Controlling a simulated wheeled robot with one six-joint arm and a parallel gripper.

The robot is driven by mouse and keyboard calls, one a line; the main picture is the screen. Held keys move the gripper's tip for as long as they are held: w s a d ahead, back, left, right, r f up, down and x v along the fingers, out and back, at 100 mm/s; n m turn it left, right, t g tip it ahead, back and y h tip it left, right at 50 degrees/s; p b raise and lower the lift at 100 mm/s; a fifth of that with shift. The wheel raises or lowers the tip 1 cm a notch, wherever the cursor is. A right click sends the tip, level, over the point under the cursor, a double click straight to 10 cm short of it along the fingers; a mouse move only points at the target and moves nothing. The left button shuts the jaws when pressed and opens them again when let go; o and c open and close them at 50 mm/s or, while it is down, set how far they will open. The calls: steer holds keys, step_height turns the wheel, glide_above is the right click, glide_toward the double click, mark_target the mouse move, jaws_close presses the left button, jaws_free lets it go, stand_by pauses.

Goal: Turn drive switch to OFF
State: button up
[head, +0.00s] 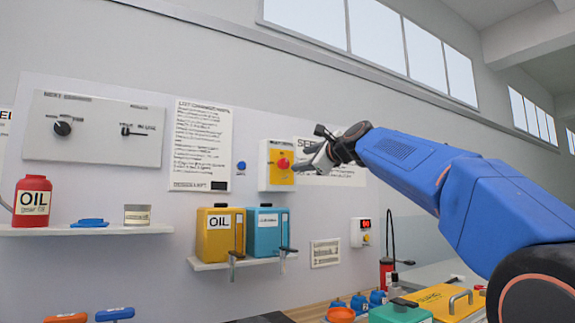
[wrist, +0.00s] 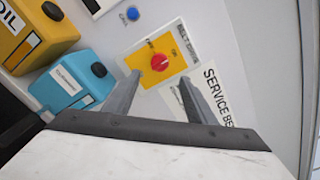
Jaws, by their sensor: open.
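The drive switch is a red knob (head: 284,163) on a yellow plate, set in a white-edged box (head: 263,178) on the wall panel. In the wrist view the red knob (wrist: 160,62) sits on the yellow plate (wrist: 176,49), with small lettering around it. My gripper (head: 306,163) is at the right of the box in the head view. In the wrist view my gripper (wrist: 160,82) is open and empty. Its two fingers point towards the box, one on each side below the knob, apart from it. I cannot read the knob's exact setting.
A blue button (head: 241,165) is left of the box. A yellow oil container (head: 212,245) and a blue container (head: 262,222) stand on a shelf below. A service sign (head: 345,178) is behind my gripper. The wall above the box is clear.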

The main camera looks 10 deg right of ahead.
mark_target(286, 163)
steer(key=x, duration=1)
steer(key=shift+w+a, duration=0.1)
steer(key=shift+w, duration=0.05)
steer(key=c, duration=1)
